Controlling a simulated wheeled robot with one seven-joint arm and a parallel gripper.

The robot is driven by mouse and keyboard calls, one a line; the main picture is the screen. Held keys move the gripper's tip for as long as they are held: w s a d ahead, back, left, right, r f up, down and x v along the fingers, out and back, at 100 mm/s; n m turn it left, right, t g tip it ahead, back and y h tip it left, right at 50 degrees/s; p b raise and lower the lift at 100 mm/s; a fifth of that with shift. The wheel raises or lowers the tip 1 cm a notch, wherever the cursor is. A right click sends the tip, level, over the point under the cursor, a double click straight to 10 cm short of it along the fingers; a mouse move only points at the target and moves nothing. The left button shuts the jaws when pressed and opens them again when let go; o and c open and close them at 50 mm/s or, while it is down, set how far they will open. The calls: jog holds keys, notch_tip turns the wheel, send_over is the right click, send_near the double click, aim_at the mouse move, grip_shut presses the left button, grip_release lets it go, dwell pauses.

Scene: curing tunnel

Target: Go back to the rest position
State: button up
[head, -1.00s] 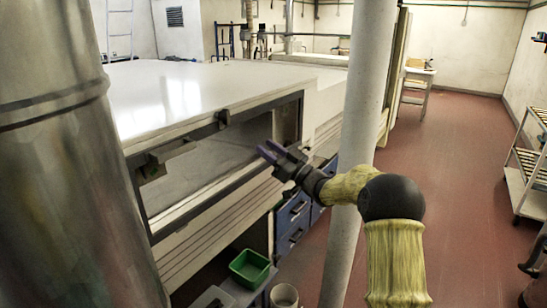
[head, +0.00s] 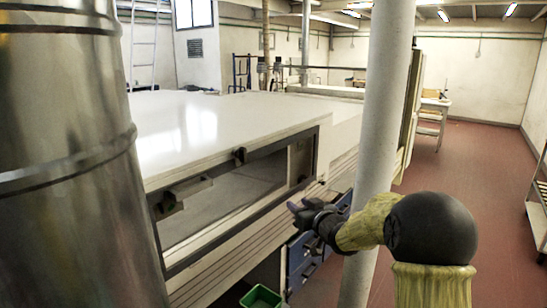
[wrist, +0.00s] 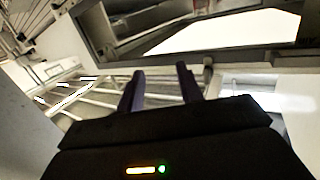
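My gripper (head: 296,205) is in front of the long curing tunnel (head: 255,118), near the lower right end of its open window (head: 225,195). In the wrist view its two dark purple fingers (wrist: 162,88) stand apart with nothing between them. My yellow arm with its black joint reaches in from the lower right of the head view. The gripper looks clear of the tunnel's frame, though the exact gap cannot be told.
A pale upright post (head: 378,130) stands close behind my forearm. A large shiny metal cylinder (head: 70,150) fills the left. Blue drawers (head: 303,255) and a green bin (head: 261,297) are below. Red floor (head: 480,170) is open to the right, with a shelf rack (head: 540,205) at the edge.

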jog(key=s+d+f+m+g+h+p, duration=0.1)
jog(key=s+d+f+g+h, duration=0.1)
jog(key=s, duration=1)
jog(key=s+d+f+m+g+h+p, duration=0.2)
jog(key=s+g, duration=0.4)
jog(key=s, duration=0.6)
jog(key=s+d+f+m+g+h+p, duration=0.1)
jog(key=s+d+f+g+h+p, duration=0.1)
jog(key=s, duration=1)
notch_tip(320, 180, down, 3)
jog(key=shift+d+f+m+g+h, duration=0.2)
jog(key=shift+d+m+g+h, duration=0.35)
jog(key=shift+g, duration=0.65)
jog(key=shift+d, duration=0.1)
jog(key=shift+w, duration=0.15)
